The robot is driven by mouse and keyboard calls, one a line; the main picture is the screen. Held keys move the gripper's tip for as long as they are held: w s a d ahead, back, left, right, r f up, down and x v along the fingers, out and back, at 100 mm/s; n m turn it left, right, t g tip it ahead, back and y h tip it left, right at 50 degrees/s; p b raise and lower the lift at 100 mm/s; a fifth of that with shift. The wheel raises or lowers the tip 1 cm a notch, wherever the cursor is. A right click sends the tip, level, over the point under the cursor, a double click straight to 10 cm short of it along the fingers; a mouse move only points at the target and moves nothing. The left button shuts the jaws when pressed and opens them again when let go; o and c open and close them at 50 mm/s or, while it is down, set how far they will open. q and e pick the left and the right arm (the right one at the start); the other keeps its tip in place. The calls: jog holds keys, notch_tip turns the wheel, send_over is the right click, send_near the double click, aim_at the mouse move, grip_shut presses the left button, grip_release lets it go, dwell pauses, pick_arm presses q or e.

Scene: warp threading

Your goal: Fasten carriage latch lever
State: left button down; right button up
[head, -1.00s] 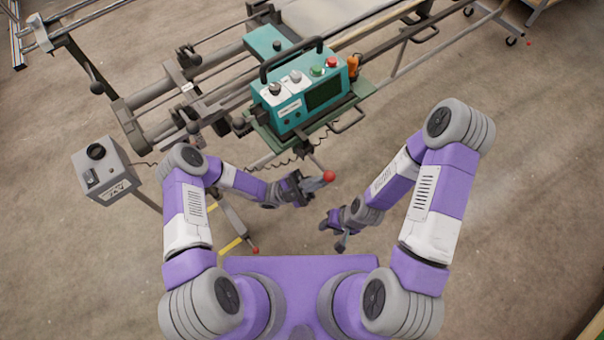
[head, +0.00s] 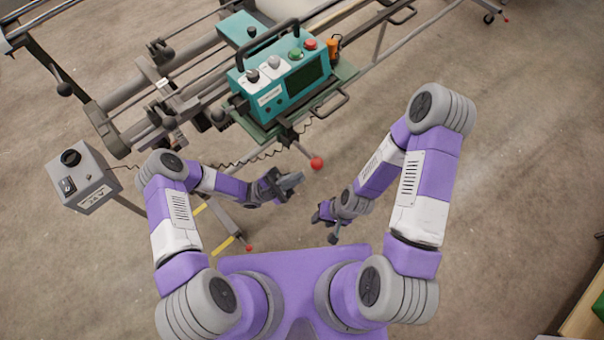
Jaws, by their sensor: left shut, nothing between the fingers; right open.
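The latch lever is a thin dark rod ending in a red ball knob (head: 317,163). It sticks out from under the front of the teal carriage control box (head: 285,83), pointing toward me. My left gripper (head: 297,178) is shut and empty, just left of and slightly below the knob, with a small gap in the picture. My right gripper (head: 325,226) is open and empty, below the knob and lower than the left one. The lever's pivot under the carriage is partly hidden.
A grey switch box (head: 84,176) on a post stands at the left, with a coiled cable running toward the carriage. The frame's rails (head: 180,60) cross the top left. A black loop handle (head: 332,104) juts from the carriage's right side.

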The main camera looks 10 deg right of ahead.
pick_arm(q)
jog(key=s+d+f+v, duration=0.1)
jog(key=v, duration=0.8)
jog(key=shift+s+t, duration=0.2)
jog(key=shift+t, duration=0.1)
jog(key=s+d+f+m+g+y+p, duration=0.1)
jog(key=s+f+m+g+y+p, duration=0.15)
jog(key=s+m+y, duration=0.5)
jog(key=s+d+f+m+g+y+p, duration=0.1)
jog(key=s+f+m+g+y, duration=0.3)
jog(key=m+y, duration=0.6)
jog(key=w+a+r+m+t+y+p, duration=0.1)
jog(key=a+m+t, duration=0.3)
jog(key=m, duration=0.6)
jog(key=w+a+r+m+t+y+p, duration=0.1)
jog(key=w+a+m+t+y+p, duration=0.1)
jog(key=w+a+m+t+y, duration=0.2)
jog(key=m+t, duration=0.3)
jog(key=m, duration=0.4)
jog(key=shift+w+a+r+p, duration=0.15)
jog(key=shift+a+r+p, duration=0.05)
jog(key=shift+p, duration=0.15)
jog(key=c, duration=1.8)
grip_release()
